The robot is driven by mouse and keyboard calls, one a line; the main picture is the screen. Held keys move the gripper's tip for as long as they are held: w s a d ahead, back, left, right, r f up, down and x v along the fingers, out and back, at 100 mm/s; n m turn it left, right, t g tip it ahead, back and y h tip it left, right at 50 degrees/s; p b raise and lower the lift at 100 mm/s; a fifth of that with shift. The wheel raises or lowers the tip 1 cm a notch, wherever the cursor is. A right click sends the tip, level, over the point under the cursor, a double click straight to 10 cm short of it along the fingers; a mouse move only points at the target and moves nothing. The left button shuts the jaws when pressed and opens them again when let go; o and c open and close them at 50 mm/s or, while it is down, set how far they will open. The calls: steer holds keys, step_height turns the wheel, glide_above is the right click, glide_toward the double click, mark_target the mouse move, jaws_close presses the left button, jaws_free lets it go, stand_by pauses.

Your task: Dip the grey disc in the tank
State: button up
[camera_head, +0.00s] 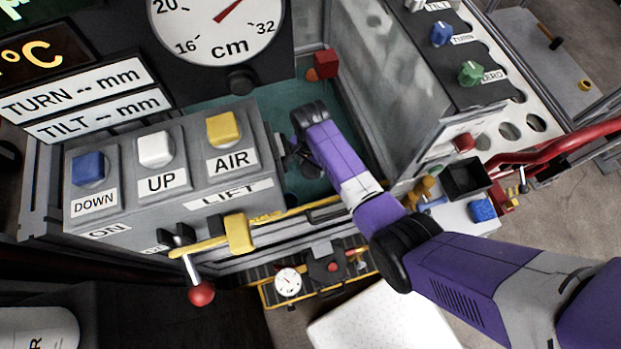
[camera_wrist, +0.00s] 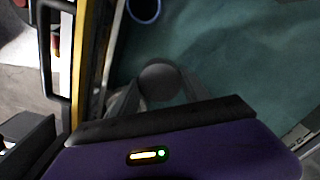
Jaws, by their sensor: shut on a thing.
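The tank (camera_head: 352,120) is an open box with grey walls and teal liquid or floor inside. Its teal inside fills much of the wrist view (camera_wrist: 230,45). My gripper (camera_head: 303,160) reaches down into the tank opening in the head view. In the wrist view my gripper (camera_wrist: 158,88) is shut on the grey disc (camera_wrist: 160,78), a dark round thing between the fingertips. The disc appears over the teal area. I cannot tell whether it touches the liquid. In the head view the disc is hidden or too dark to make out.
A blue ring (camera_wrist: 145,9) lies near the tank's yellow-edged front side. A red block (camera_head: 326,64) is at the tank's back wall. A button panel (camera_head: 180,160) stands left of the tank, with a red-knobbed lever (camera_head: 201,292) below. A red pipe (camera_head: 560,142) runs at right.

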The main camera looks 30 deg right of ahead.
steer(key=shift+r+p, duration=3.05)
steer(key=shift+r, duration=0.4)
steer(key=shift+f, duration=0.1)
steer(key=shift+s+n, duration=0.1)
steer(key=shift+n, duration=0.3)
steer(key=shift+s+n, duration=0.2)
steer(key=shift+n, duration=0.2)
steer(key=s+r+n+b, duration=0.4)
steer(key=r+n, duration=0.6)
steer(key=n, duration=0.1)
steer(key=shift+n, duration=0.4)
steer(key=shift+s+f, duration=0.1)
